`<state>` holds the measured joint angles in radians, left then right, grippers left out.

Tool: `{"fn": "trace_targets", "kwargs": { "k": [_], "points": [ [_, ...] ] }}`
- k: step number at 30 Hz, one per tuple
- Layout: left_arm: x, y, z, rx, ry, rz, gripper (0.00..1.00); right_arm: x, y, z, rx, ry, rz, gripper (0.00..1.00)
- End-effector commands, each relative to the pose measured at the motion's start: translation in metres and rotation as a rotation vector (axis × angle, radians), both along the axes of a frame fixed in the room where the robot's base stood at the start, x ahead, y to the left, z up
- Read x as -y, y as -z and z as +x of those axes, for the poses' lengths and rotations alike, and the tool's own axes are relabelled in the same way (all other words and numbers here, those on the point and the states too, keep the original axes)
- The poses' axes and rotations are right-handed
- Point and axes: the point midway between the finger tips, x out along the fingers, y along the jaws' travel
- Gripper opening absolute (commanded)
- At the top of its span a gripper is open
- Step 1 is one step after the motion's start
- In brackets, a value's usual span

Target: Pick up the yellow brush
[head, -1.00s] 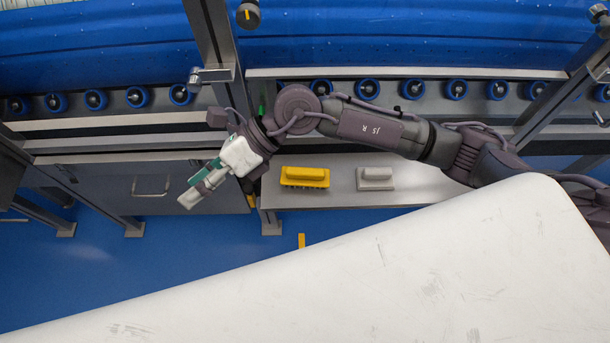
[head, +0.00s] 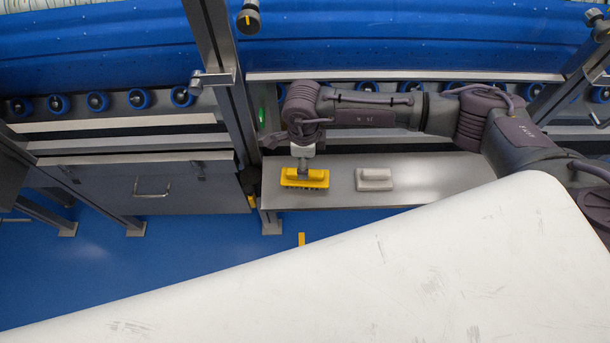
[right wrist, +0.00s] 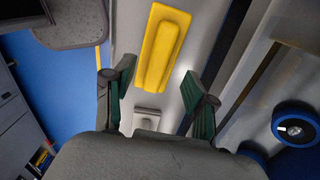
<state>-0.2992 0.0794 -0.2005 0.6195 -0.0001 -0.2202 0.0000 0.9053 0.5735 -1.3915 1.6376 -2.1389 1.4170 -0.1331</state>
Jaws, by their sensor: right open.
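The yellow brush (head: 305,178) lies on the grey metal shelf (head: 440,180), bristles down, with its raised handle along the top. In the right wrist view the brush (right wrist: 162,47) shows ahead of the fingers, toward the top of the picture. My right gripper (right wrist: 158,95) is open, its two green-padded fingers apart with nothing between them. In the head view my right gripper (head: 303,163) points down just above and behind the brush and partly overlaps it; I cannot tell the exact height. My left gripper is not in view.
A pale grey brush (head: 375,180) lies right of the yellow one on the same shelf. A metal post (head: 235,110) stands left of the shelf. A conveyor with blue rollers (head: 97,102) runs behind. My white body cover fills the lower front.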

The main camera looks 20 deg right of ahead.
Motion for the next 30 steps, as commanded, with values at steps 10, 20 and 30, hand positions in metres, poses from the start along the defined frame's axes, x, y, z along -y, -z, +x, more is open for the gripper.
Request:
{"fn": "trace_targets", "kwargs": {
  "k": [10,20,30],
  "points": [
    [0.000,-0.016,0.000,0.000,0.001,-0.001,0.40,0.002,0.044,-0.003,-0.004,0.002,0.001,0.56],
    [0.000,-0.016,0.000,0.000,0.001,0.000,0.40,0.002,0.053,-0.002,-0.001,0.000,0.001,0.56],
    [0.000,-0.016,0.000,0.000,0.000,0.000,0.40,0.002,0.052,-0.002,-0.001,0.000,0.002,0.01]
  ]
}}
